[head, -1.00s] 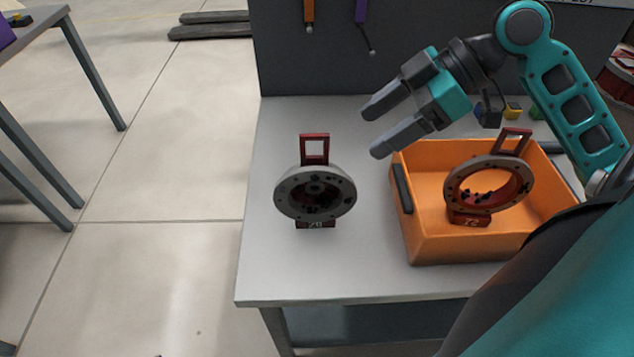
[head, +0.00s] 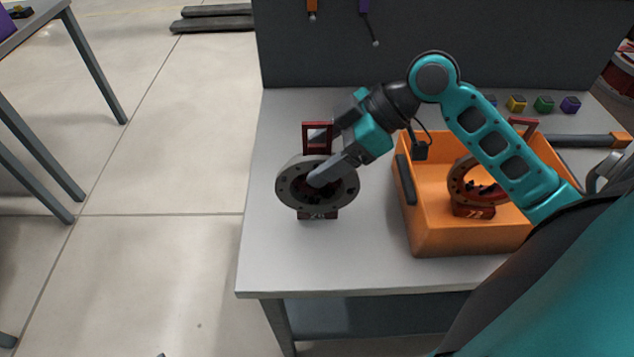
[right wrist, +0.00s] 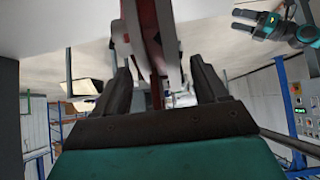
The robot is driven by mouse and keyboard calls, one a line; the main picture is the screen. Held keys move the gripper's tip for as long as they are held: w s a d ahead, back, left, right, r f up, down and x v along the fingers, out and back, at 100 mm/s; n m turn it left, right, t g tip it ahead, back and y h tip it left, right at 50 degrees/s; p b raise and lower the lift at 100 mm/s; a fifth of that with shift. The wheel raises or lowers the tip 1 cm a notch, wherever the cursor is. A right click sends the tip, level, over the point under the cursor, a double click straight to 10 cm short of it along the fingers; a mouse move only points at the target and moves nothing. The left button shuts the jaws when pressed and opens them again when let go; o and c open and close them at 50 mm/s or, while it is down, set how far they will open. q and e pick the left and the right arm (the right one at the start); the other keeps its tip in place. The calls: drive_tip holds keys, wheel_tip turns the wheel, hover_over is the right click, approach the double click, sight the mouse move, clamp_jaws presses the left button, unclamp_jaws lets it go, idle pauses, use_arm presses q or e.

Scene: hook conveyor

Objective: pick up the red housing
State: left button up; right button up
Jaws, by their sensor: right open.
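A red housing with a grey ring face (head: 290,190), an upright red loop (head: 305,128) and a red foot stands on the left of the grey table. My right gripper (head: 317,158) is open at it, one finger by the loop and the other across the ring face. In the right wrist view, a red and pale part of the housing (right wrist: 145,35) lies between the two spread fingers. I cannot tell whether they touch it. A gripper, likely my left one (right wrist: 270,25), shows at the upper right of that view; its jaws are unclear.
An orange bin (head: 425,240) stands on the table to the right, with another red housing (head: 473,211) in it, partly hidden by my arm. Several small coloured cubes (head: 516,103) sit behind it. A dark panel (head: 450,40) rises at the back. The front left tabletop is clear.

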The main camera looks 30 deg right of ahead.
drive_tip(key=shift+f, duration=0.1)
clamp_jaws()
idle(0.7)
idle(0.5)
